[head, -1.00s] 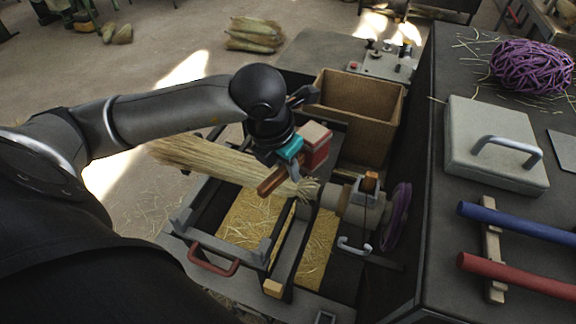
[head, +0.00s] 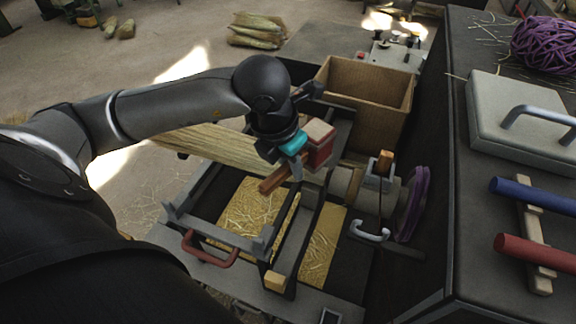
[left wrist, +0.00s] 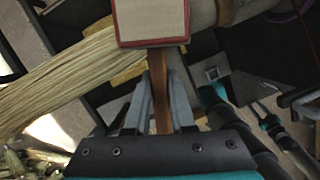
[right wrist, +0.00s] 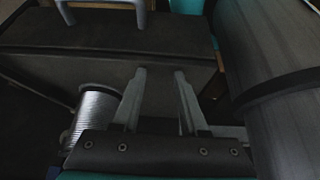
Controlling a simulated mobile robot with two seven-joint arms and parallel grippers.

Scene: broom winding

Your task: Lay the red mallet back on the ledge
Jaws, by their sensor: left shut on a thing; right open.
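The red mallet (head: 321,149) has a red head with pale wooden faces and a brown handle. My left gripper (head: 294,168) is shut on the handle and holds the mallet over the winding machine, beside the broom (head: 225,148). In the left wrist view the handle (left wrist: 160,92) runs between the fingers and the mallet's pale face (left wrist: 151,20) is at the top. I cannot tell which surface is the ledge. My right gripper (right wrist: 160,75) is open and empty in the right wrist view, with a dark box-like surface beyond it; it is not seen in the head view.
A brown open box (head: 368,88) stands behind the mallet. A crank handle (head: 368,234) and purple wheel (head: 412,203) are to its right. The dark bench on the right bears a grey lidded block (head: 500,125), blue (head: 535,195) and red (head: 535,254) rods, and purple twine (head: 545,42).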

